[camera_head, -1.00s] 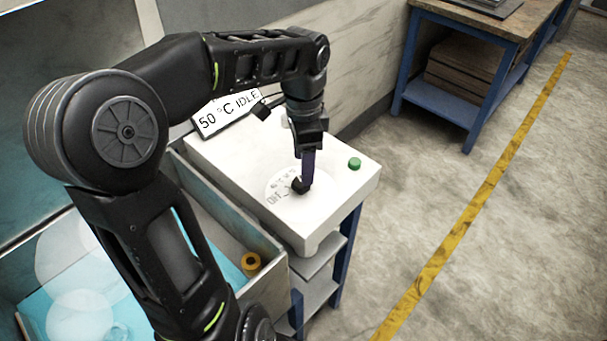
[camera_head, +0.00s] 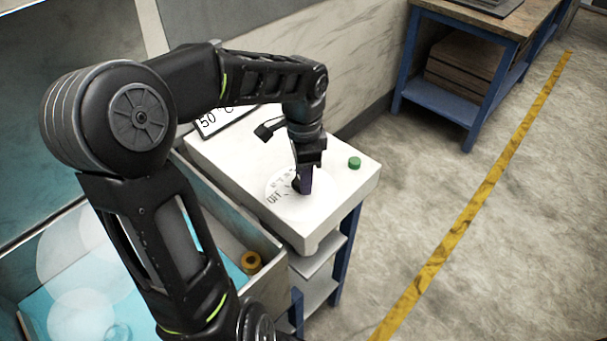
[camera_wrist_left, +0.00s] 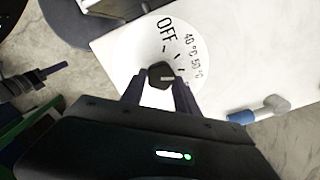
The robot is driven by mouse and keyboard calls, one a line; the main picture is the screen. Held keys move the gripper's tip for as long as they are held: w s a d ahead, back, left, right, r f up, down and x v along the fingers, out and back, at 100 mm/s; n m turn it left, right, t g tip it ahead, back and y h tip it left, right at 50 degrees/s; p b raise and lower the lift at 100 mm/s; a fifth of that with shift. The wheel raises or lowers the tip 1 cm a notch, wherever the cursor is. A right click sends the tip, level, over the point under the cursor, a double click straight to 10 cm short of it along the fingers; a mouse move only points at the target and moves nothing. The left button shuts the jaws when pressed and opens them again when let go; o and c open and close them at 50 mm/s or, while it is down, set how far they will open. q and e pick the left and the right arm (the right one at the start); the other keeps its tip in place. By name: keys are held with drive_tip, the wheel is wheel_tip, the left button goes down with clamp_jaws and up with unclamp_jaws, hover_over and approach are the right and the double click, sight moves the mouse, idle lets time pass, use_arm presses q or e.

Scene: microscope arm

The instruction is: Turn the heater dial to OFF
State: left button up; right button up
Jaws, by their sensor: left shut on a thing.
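The heater (camera_head: 335,205) is a white box with a round white dial scale on its top. The scale reads OFF, 40 °C and 50 °C in the left wrist view. The black dial knob (camera_wrist_left: 161,75) sits at the middle of the scale (camera_wrist_left: 140,50). My left gripper (camera_head: 303,190) points down at the knob and is shut on it; in the left wrist view its two fingers (camera_wrist_left: 160,88) flank the knob. A display sign (camera_head: 222,118) behind the heater shows "50", the rest hidden by my arm.
A green button (camera_head: 354,163) is on the heater's right side. A blue-framed workbench (camera_head: 480,30) is at the back right. The floor to the right is clear.

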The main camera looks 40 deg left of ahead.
use_arm(q)
clamp_jaws()
drive_tip(key=shift+n, duration=0.5)
drive_tip(key=shift+n+b, duration=0.55)
drive_tip(key=shift+n, duration=0.45)
drive_tip(key=n+b, duration=0.1)
drive_tip(key=n, duration=0.3)
drive_tip(key=shift+w+a, duration=0.1)
drive_tip(key=shift+a, duration=0.05)
drive_tip(key=n+b, duration=0.1)
drive_tip(key=n, duration=0.4)
drive_tip(key=shift+a, duration=0.1)
drive_tip(key=shift+n+b, duration=0.4)
drive_tip(key=shift+n, duration=1.6)
drive_tip(key=shift+a, duration=0.1)
